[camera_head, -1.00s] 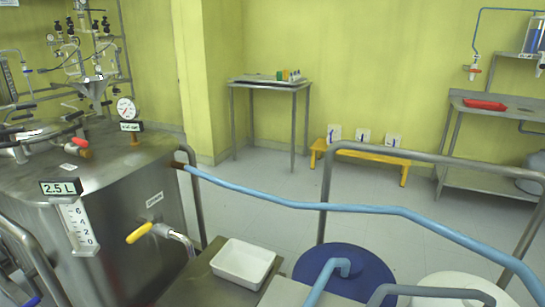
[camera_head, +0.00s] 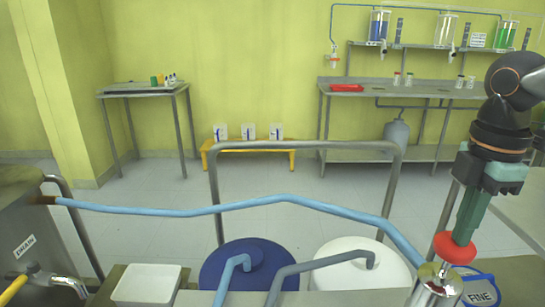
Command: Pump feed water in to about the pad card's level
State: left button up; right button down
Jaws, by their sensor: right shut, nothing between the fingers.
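My right gripper (camera_head: 462,232) comes down from the right with its teal fingers shut, just over a red knob (camera_head: 455,250). Whether it touches the knob I cannot tell. The knob sits above a shiny metal fitting (camera_head: 440,278), where a blue hose (camera_head: 240,207) ends. The hose runs left to the steel tank (camera_head: 20,215), of which only the right edge shows. A drain label and a yellow-handled tap (camera_head: 14,288) are on the tank. The tank's level scale and the 2.5 L card are out of view now. My left gripper is not in view.
A blue drum (camera_head: 220,270) and a white drum (camera_head: 340,282) stand at the front, each with a pipe in its lid. A white tray (camera_head: 147,284) is beside the tank. A metal rail (camera_head: 305,145) stands behind. A "FINE" label (camera_head: 480,298) is by the fitting.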

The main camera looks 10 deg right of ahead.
jog(key=shift+w+r+p, duration=0.1)
jog(key=shift+r+p, duration=1.15)
jog(key=shift+r, duration=0.25)
notch_tip(320, 180, up, 2)
jog(key=shift+w+p, duration=0.1)
jog(key=shift+p, duration=0.8)
jog(key=shift+r+p, duration=0.3)
jog(key=shift+r, duration=0.1)
pick_arm(q)
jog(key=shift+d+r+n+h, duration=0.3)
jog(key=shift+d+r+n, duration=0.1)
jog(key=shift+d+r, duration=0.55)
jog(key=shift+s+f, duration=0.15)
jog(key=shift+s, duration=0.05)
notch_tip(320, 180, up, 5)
jog(key=p, duration=0.5)
pick_arm(e)
notch_tip(320, 180, up, 6)
jog(key=shift+f, duration=0.1)
